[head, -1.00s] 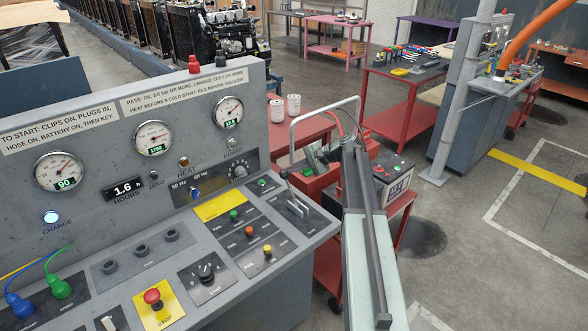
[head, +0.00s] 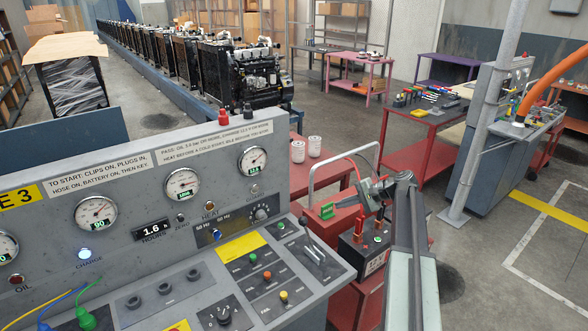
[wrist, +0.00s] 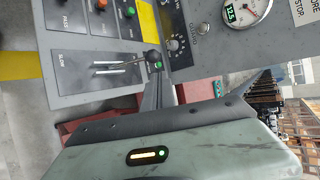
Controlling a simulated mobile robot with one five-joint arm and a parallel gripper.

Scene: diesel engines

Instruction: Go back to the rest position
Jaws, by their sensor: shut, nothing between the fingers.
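My gripper (head: 334,207) is at the right end of the grey control panel in the head view, above and to the right of the lever's black knob (head: 303,221). My pale green arm rises from the bottom right and bends at the top.
The grey control panel (head: 155,285) with gauges and buttons fills the lower left. A red trolley (head: 350,302) with a battery (head: 372,252) stands right behind my gripper. A grey post (head: 484,120) and a second cabinet stand farther right. Open floor lies between.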

